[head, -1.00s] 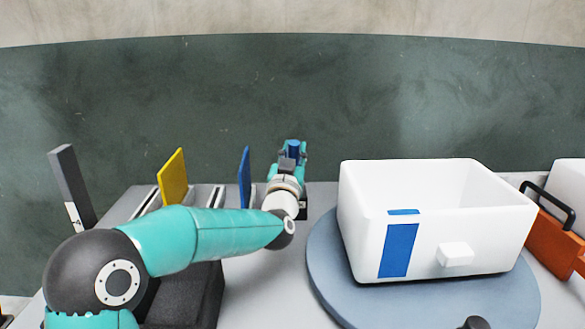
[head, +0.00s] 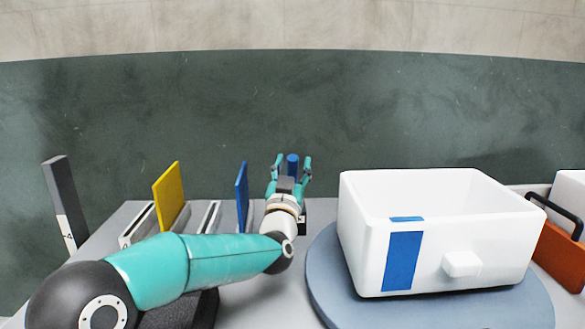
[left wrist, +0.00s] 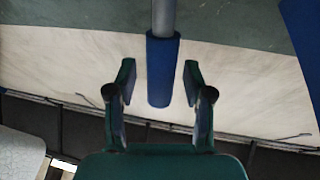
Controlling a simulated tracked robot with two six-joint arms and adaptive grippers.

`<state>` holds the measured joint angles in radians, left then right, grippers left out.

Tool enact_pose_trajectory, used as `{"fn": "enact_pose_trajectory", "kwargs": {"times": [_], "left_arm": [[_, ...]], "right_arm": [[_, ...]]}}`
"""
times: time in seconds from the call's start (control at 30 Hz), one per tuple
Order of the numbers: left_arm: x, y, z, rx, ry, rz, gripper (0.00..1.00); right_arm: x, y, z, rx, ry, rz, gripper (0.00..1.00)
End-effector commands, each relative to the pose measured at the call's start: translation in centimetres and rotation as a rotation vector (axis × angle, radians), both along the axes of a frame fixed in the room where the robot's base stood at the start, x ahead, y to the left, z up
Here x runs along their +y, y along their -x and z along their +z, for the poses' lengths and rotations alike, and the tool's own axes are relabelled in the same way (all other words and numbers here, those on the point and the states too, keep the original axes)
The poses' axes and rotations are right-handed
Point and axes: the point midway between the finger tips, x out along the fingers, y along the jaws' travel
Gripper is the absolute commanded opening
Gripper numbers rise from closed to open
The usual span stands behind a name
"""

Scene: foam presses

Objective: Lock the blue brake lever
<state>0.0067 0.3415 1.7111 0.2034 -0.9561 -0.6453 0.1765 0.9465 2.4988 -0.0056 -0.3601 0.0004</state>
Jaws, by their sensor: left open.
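The blue brake lever's grip (head: 293,164) shows upright between the fingers of my left gripper (head: 291,166) in the head view. In the left wrist view the lever is a grey rod with a blue sleeve (left wrist: 162,70), and its free end reaches between the two open fingers of the gripper (left wrist: 160,88). Gaps show on both sides of the sleeve, so the fingers look apart from it. The lever's base is hidden behind my left wrist and gripper. My right gripper is not in view.
A yellow plate (head: 169,195) and a blue plate (head: 241,196) stand on the grey table left of my gripper, with a dark grey post (head: 62,190) farther left. A white bin (head: 350,245) with a blue stripe sits on a round turntable (head: 325,290). An orange crate (head: 560,255) is at right.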

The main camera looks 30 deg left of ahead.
Motion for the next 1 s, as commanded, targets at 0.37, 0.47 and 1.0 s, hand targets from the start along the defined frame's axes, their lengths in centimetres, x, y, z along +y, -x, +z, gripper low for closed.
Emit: {"fn": "enact_pose_trajectory", "kwargs": {"times": [0.37,0.47,1.0], "left_arm": [[-0.7,1.8,-0.7,0.001,0.0,-0.001,0.52],[-1.2,3.2,-1.3,0.001,0.0,-0.002,0.52],[-3.7,10.3,-4.3,0.0,0.0,0.0,0.52]], "right_arm": [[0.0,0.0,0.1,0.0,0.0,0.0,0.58],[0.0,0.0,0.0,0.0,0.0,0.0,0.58],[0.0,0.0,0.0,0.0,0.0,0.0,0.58]]}}
